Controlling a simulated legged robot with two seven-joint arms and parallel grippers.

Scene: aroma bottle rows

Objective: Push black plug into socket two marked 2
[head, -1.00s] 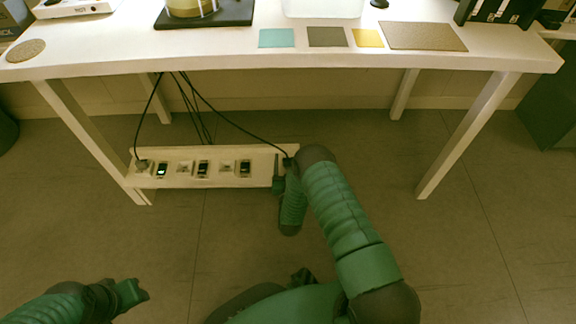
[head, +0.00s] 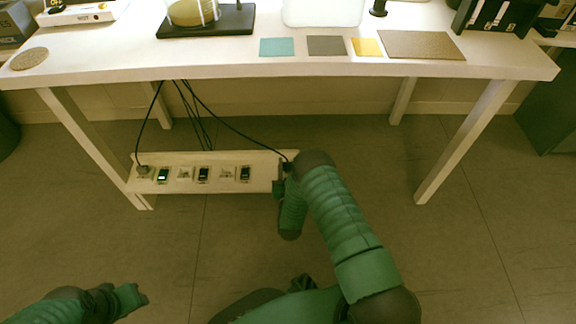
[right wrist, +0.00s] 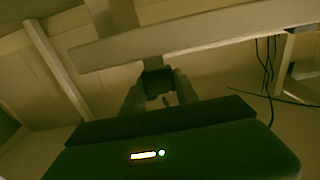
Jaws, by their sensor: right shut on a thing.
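The black plug (head: 288,167) is held by my right gripper (head: 281,184) at the right end of the white socket board (head: 262,160). A black cord runs from it up under the table. In the right wrist view the plug (right wrist: 156,84) sits between the two fingers, which are shut on it. Number marks are too small to read. My left gripper (head: 132,297) is far from the board at lower left; its jaws are unclear.
Several cords (head: 195,115) hang behind the board. The floor in front is clear.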

